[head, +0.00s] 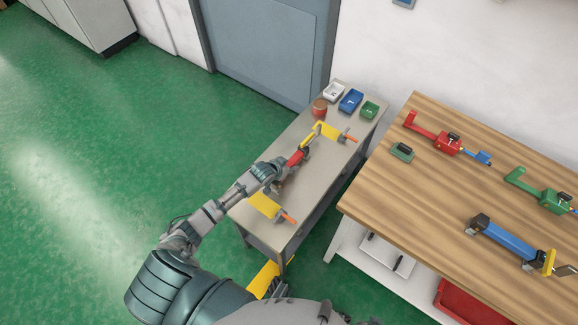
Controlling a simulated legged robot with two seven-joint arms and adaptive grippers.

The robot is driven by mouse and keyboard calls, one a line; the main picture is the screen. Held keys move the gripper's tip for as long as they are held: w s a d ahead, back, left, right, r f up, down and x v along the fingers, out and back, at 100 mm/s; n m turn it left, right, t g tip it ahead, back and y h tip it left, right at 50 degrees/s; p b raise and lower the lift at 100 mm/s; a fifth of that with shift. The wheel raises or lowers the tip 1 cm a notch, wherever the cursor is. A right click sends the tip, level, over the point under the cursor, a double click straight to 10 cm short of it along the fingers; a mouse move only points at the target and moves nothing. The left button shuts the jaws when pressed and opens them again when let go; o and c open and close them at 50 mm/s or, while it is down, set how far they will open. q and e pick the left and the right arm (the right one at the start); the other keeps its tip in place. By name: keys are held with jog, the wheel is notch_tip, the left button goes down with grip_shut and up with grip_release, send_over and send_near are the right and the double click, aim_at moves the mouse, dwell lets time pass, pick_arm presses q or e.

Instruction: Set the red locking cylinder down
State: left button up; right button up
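The red locking cylinder (296,158), a red body with a yellow angled arm (311,136) on its far end, is above the narrow grey table. My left gripper (284,167) reaches in from the lower left and is shut around the near end of the cylinder. The fingers partly hide that end. The cylinder points toward the back of the table; whether it touches the tabletop cannot be told. My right gripper is not seen.
The grey table (310,180) also bears yellow pieces with orange ends, one near (265,205) and one far (332,131), a red can (319,107), and white (333,92), blue (351,100) and green (370,110) bins. A wooden bench (385,195) with several devices stands right.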

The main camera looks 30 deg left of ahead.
pick_arm(q)
jog(key=shift+o, duration=0.8)
jog(key=shift+a, duration=0.1)
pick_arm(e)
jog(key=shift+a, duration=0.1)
pick_arm(q)
jog(key=shift+s+r, duration=0.15)
jog(key=shift+r, duration=0.05)
jog(key=p+v, duration=0.3)
jog(key=v, duration=0.8)
jog(key=shift+s+r, duration=0.15)
jog(key=shift+r, duration=0.05)
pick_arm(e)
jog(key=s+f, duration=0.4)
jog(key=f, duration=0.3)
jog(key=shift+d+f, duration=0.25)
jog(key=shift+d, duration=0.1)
